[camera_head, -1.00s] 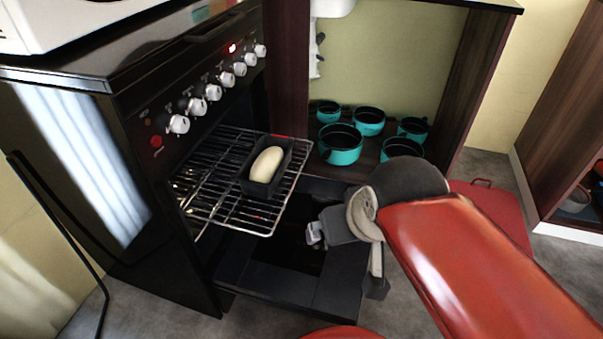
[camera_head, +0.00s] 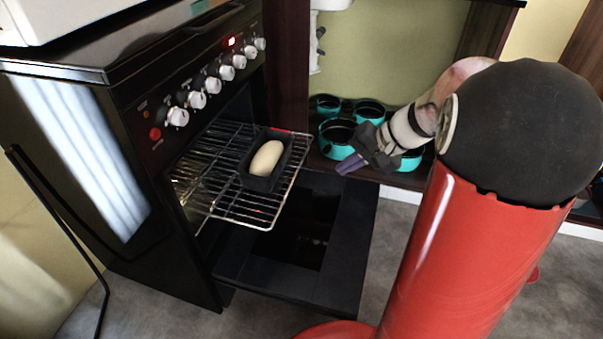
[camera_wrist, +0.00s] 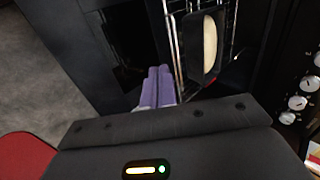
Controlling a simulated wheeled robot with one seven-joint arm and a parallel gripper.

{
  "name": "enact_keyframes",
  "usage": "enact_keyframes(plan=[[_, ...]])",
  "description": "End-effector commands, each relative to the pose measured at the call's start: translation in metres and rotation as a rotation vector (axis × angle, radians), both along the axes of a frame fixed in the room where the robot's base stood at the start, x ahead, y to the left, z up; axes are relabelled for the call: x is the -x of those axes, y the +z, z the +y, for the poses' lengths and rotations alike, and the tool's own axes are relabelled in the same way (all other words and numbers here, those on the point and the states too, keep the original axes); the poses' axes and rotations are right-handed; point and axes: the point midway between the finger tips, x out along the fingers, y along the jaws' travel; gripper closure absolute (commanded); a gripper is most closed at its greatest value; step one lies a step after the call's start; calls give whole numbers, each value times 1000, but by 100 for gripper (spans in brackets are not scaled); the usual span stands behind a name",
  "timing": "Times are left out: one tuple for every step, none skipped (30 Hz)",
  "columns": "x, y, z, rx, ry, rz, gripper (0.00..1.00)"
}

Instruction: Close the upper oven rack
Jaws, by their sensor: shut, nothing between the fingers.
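The upper oven rack (camera_head: 222,196) is a wire rack pulled well out of the black oven (camera_head: 150,130). A dark loaf pan (camera_head: 256,182) with a pale loaf (camera_head: 267,158) sits on it. In the wrist view the rack (camera_wrist: 176,60) and loaf (camera_wrist: 209,45) show just beyond the fingers. My gripper (camera_head: 345,166) is shut and empty, to the right of the rack's front edge and apart from it in the head view. Its purple fingers (camera_wrist: 156,86) point toward the rack side. The oven door (camera_head: 340,250) is folded down open below the rack.
Several teal pots (camera_head: 338,136) stand on the cabinet's low shelf behind my gripper. White knobs (camera_head: 212,86) line the oven front. A white appliance (camera_head: 60,20) sits on the oven top. Grey floor is clear in front of the open door.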

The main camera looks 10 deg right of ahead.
Motion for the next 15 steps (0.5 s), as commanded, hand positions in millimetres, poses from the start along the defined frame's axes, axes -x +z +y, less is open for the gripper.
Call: enact_keyframes(plan=[[-3, -2, -2, -9, -5, 0, 100], [-4, -4, -1, -12, -7, 0, 100], [-5, -6, 0, -14, -8, 0, 100], [-6, -8, 1, -14, -8, 0, 100], [-7, -10, 3, -14, -8, 0, 100], [-8, -14, 7, -15, -6, 1, 100], [-10, -18, 10, -14, -6, 1, 100], [-11, -22, 13, -14, -6, 2, 100], [-14, -29, 18, -14, -4, 2, 100], [-16, -33, 21, -14, -4, 2, 100], [-18, -39, 25, -14, -5, 3, 100], [-21, -45, 30, -13, -4, 3, 100], [-23, -50, 34, -14, -5, 3, 100], [-25, -55, 38, -14, -4, 4, 100], [-27, -62, 43, -13, -4, 4, 100]])
